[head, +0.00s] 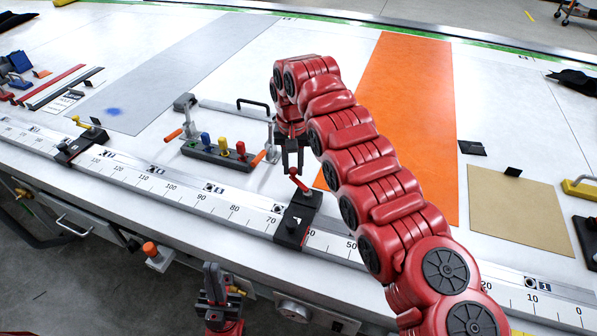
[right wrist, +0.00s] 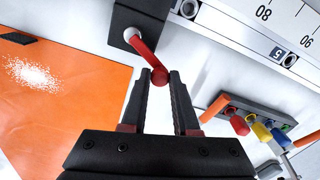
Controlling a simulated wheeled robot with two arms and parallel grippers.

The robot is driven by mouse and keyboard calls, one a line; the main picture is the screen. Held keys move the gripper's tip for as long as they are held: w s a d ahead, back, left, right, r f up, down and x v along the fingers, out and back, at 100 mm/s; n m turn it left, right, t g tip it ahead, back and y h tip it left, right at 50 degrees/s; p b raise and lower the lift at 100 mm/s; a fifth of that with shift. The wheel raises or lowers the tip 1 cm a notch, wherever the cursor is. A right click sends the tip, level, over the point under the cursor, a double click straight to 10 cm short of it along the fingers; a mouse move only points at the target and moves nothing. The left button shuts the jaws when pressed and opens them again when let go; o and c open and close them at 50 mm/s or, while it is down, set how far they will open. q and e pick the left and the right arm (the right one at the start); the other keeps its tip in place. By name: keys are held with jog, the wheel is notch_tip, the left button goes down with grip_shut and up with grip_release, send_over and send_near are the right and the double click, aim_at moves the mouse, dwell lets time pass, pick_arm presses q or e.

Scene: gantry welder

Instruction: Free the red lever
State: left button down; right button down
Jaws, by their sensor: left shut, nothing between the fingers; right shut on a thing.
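The red lever (head: 300,183) has a round red knob and sits on a black clamp block (head: 297,214) on the ruler rail. My right gripper (head: 293,150) comes down over the lever from behind the block. In the right wrist view the red lever (right wrist: 146,51) angles out of a pale pivot on the black block (right wrist: 142,18). There the tips of my right gripper (right wrist: 162,76) are shut on its knob. My left gripper (head: 214,282) is shut and empty, low in the head view in front of the table edge.
A dark fixture (head: 215,155) with coloured knobs and orange-handled clamps stands just left of my right gripper. An orange sheet (head: 405,90) lies behind my right arm. A second block with a yellow lever (head: 82,124) sits farther left on the ruler rail (head: 170,188).

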jog(key=shift+s+a+n+b, duration=0.25)
jog(key=shift+s+n+b, duration=0.1)
jog(key=shift+n+b, duration=0.4)
jog(key=shift+s+a+n+b, duration=0.2)
jog(key=shift+s+n+b, duration=0.25)
jog(key=shift+n, duration=0.55)
jog(key=shift+s+a+n+b, duration=0.25)
jog(key=shift+n+b, duration=0.5)
jog(key=shift+n, duration=0.1)
jog(key=c, duration=0.7)
grip_release()
jog(key=shift+o, duration=0.2)
